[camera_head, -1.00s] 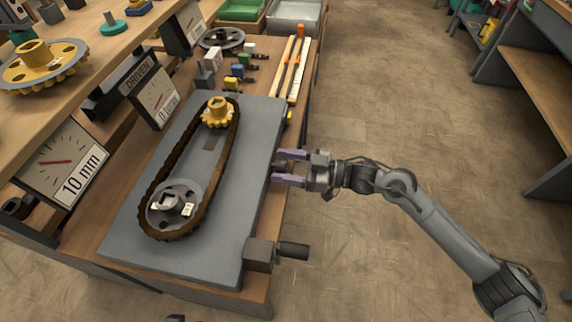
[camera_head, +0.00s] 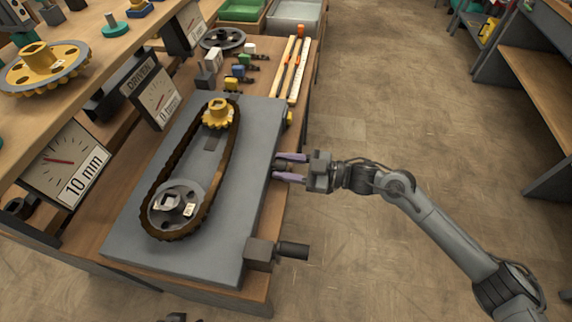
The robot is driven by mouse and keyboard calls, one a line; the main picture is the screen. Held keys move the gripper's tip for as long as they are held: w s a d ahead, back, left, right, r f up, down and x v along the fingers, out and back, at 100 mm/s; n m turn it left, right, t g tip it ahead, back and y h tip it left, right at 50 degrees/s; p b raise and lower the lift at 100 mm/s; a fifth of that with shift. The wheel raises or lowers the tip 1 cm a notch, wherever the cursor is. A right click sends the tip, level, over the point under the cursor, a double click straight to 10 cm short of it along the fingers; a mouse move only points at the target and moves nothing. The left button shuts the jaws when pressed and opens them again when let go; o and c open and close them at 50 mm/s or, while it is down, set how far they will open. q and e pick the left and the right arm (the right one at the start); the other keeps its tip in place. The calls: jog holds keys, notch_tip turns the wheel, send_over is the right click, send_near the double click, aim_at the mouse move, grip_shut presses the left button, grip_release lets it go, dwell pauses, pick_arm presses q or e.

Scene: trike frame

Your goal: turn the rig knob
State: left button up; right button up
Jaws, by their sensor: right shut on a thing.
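The rig is a grey plate (camera_head: 232,215) on the wooden bench. A brown chain (camera_head: 228,150) loops around a small yellow sprocket (camera_head: 218,114) and a larger grey sprocket (camera_head: 190,192). My right gripper (camera_head: 282,167) is at the plate's right edge, its two purple fingers closed around a small dark knob (camera_head: 278,167), mostly hidden between them. A dark block with a black cylindrical handle (camera_head: 293,250) sticks out at the plate's near right corner, apart from the gripper. My left gripper does not show clearly.
A shelf with a yellow gear (camera_head: 42,65) overhangs the left. Small coloured parts and rulers (camera_head: 293,70) lie beyond the plate.

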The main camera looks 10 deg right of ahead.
jog(key=o, duration=1)
jog(key=shift+o, duration=0.2)
jog(key=p+v, duration=0.3)
jog(key=v, duration=0.7)
jog(key=shift+d, duration=0.4)
jog(key=shift+s, duration=0.1)
